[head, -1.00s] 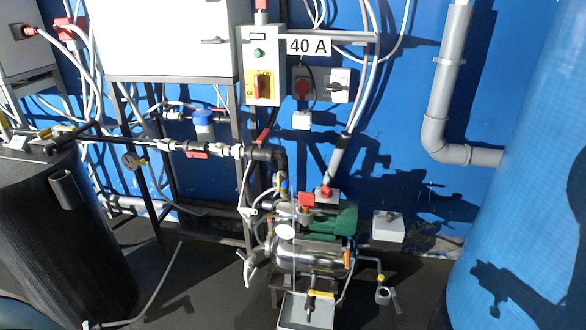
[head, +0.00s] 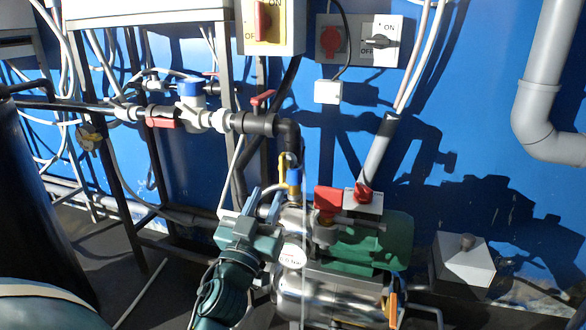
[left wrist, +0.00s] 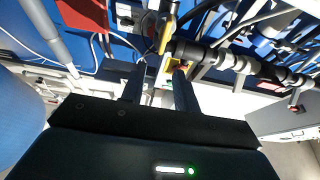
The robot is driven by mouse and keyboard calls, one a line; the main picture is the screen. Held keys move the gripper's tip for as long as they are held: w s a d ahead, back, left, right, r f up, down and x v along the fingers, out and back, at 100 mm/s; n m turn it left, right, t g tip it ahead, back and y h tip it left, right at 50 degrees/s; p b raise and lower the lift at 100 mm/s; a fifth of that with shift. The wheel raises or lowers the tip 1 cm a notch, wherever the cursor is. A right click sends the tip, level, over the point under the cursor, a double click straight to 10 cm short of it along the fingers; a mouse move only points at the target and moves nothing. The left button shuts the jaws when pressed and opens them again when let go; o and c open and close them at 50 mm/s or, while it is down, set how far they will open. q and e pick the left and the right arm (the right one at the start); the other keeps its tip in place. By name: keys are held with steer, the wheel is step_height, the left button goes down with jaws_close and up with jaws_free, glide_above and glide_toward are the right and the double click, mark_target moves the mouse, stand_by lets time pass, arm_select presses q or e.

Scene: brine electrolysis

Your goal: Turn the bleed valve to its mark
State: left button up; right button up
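A small valve (head: 293,181) with a blue body and a yellow lever stands on top of the pump, beside the black pipe elbow. It looks like the bleed valve, but I can read no label or mark on it. My left gripper (head: 262,201) is just below and left of it, fingers pointing up toward it. In the left wrist view, the gripper (left wrist: 159,72) is open, with a yellow part (left wrist: 167,65) showing between or beyond its fingers. I cannot tell whether they touch it. My right gripper is not in view.
A red-handled valve (head: 328,201) sits close right of the yellow lever, above the green motor (head: 372,245). A pipe with a red lever (head: 263,98) runs behind. A small white box (head: 464,262) stands to the right. A black tank (head: 35,215) is at the left.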

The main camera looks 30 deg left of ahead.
mark_target(281, 161)
arm_select(q)
steer(key=x, duration=1.3)
steer(key=shift+w+a+r, duration=0.15)
steer(key=shift+a+r, duration=0.1)
steer(key=shift+r, duration=0.05)
jaws_close()
